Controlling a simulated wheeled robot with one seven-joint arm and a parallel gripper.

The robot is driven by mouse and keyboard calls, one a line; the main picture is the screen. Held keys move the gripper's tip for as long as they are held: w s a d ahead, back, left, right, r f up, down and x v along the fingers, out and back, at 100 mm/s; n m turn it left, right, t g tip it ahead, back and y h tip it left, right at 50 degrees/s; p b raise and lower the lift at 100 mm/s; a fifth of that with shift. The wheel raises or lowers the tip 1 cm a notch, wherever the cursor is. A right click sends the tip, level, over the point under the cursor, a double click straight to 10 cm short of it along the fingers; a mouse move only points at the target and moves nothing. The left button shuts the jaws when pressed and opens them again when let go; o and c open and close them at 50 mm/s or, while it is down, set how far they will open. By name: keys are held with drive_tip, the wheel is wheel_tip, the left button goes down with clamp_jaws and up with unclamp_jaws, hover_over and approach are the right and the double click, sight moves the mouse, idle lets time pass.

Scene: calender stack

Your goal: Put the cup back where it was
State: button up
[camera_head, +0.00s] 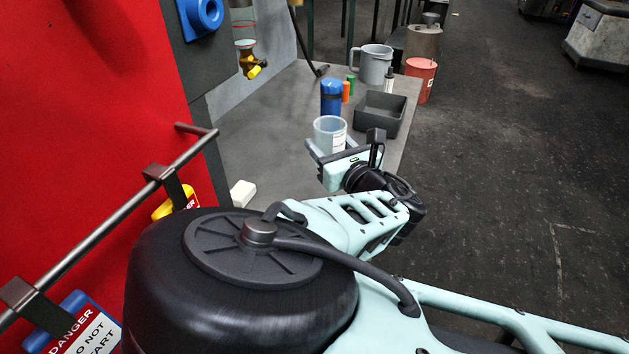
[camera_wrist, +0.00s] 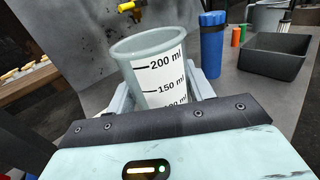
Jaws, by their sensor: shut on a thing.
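The cup (camera_wrist: 143,67) is a translucent measuring cup with a white scale reading 200 ml and 150 ml. It also shows in the head view (camera_head: 330,134), at the near part of the grey table. My gripper (camera_head: 334,150) is shut on the cup, with a finger on each side of it. The cup looks upright. Its lower part is hidden behind my gripper in the wrist view, so I cannot tell whether it touches the table.
A blue cylinder (camera_head: 331,99) and a dark grey tray (camera_head: 379,115) stand just beyond the cup. A grey mug (camera_head: 374,64) stands farther back. A brass tap (camera_head: 247,60) is at the left. A white block (camera_head: 242,194) lies near the red panel (camera_head: 80,120). Bare table (camera_head: 265,130) lies left of the cup.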

drive_tip(key=f, duration=0.5)
drive_tip(key=shift+w+a+f, duration=0.1)
drive_tip(key=shift+w, duration=0.15)
drive_tip(key=shift+f, duration=2.35)
drive_tip(key=shift+f, duration=0.1)
drive_tip(key=o, duration=1.1)
drive_tip(key=shift+o, duration=0.2)
drive_tip(key=shift+r, duration=0.2)
drive_tip(key=b+v, duration=0.1)
drive_tip(key=v, duration=1.1)
drive_tip(key=shift+f, duration=0.1)
drive_tip(key=shift+s, duration=0.1)
